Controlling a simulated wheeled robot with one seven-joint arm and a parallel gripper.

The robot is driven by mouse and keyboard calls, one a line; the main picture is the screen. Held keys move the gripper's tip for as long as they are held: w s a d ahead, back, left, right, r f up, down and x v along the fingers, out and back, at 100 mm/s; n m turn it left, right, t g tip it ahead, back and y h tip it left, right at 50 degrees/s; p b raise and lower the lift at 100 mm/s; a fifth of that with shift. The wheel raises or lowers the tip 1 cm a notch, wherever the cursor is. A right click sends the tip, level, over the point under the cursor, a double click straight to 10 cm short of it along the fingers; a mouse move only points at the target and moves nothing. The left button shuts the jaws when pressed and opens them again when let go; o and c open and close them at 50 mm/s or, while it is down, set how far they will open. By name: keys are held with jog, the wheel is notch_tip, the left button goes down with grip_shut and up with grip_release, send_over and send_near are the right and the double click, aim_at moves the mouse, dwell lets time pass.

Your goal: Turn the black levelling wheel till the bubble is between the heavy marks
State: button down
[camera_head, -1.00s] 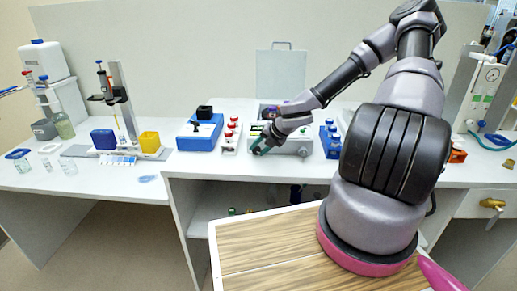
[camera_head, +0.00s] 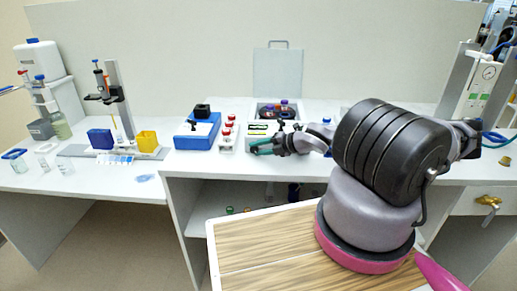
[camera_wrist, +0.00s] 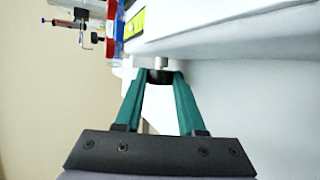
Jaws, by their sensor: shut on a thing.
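The black levelling wheel (camera_wrist: 160,77) sits under a short metal stem below the white instrument (camera_wrist: 215,28). My gripper (camera_wrist: 160,80) has its two green fingers closed on the wheel, one on each side. In the head view my gripper (camera_head: 256,147) reaches in from the right, low at the front of the instrument (camera_head: 262,129), and the wheel is hidden there. A yellow-green level strip (camera_wrist: 134,24) is on the instrument's front and also shows in the head view (camera_head: 259,128). The bubble and the heavy marks are too small to make out.
The instrument's lid (camera_head: 277,72) stands open behind it. Left of it are a rack of red-capped vials (camera_head: 228,133) and a blue device (camera_head: 196,132). A yellow box (camera_head: 147,141) stands further left. The bench front edge runs just below my gripper.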

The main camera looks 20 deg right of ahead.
jog(key=shift+f+y, duration=0.1)
jog(key=shift+y, duration=0.2)
dwell(0.4)
jog(key=c, duration=0.5)
grip_release()
jog(key=shift+f, duration=0.1)
jog(key=shift+a, duration=0.1)
jog(key=shift+r+n+g+h, duration=0.2)
jog(key=shift+n+g+h, duration=0.15)
jog(key=shift+h, duration=0.75)
jog(key=shift+r+n+g+h, duration=0.25)
jog(key=shift+g+h, duration=0.2)
jog(key=shift+h, duration=0.65)
jog(key=shift+w+a+h, duration=0.1)
jog(key=shift+a+h, duration=0.05)
jog(key=shift+h, duration=0.15)
jog(key=shift+a+r+g+h, duration=0.1)
jog(key=shift+a+g+h, duration=0.05)
jog(key=shift+g+h, duration=0.3)
